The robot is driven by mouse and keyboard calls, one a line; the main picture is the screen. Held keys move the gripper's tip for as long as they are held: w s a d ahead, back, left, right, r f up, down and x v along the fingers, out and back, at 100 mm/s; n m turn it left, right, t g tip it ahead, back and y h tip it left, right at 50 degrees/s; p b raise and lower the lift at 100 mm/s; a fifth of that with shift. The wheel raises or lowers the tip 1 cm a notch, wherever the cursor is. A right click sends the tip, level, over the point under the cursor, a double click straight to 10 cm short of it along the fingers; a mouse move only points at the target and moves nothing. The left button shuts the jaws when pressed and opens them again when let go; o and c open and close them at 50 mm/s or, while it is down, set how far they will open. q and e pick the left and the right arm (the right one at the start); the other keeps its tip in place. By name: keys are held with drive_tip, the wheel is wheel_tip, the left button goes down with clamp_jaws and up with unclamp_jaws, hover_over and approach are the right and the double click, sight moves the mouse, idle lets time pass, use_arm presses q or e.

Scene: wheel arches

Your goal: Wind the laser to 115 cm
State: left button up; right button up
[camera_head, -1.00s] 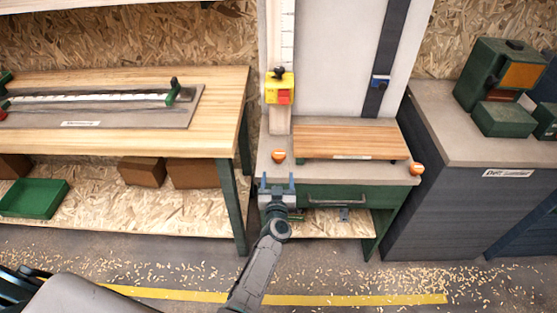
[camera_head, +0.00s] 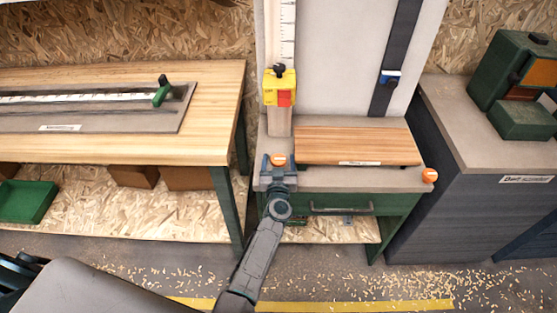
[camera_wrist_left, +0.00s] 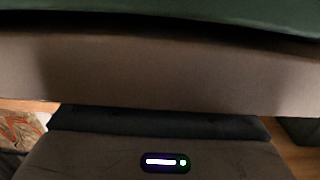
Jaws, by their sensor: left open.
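A white scale strip (camera_head: 287,35) runs up the left of a tall pale panel. A yellow box (camera_head: 279,88) with a red patch and a black knob sits at the strip's lower end. A small blue and white piece (camera_head: 389,77) sits on a dark vertical strip. I cannot tell which one is the laser, and the scale figures are unreadable. Orange knobs sit at the bench's left front (camera_head: 278,159) and right front (camera_head: 430,175). My left gripper (camera_head: 278,168) is open at the left orange knob, one finger on each side; contact is unclear. The right gripper is not in view.
A wooden board (camera_head: 357,146) lies on the bench above a green drawer front (camera_head: 338,205). A wooden table (camera_head: 212,120) with a ruler fixture stands left. A grey cabinet (camera_head: 460,150) with green machines stands right. The wrist view shows a close grey-brown edge (camera_wrist_left: 160,75).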

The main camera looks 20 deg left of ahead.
use_arm(q)
drive_tip(key=shift+c, duration=0.9)
drive_tip(key=c, duration=0.8)
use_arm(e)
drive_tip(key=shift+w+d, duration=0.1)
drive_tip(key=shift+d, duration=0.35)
use_arm(q)
drive_tip(key=shift+m+h, duration=0.4)
drive_tip(key=shift+h, duration=0.2)
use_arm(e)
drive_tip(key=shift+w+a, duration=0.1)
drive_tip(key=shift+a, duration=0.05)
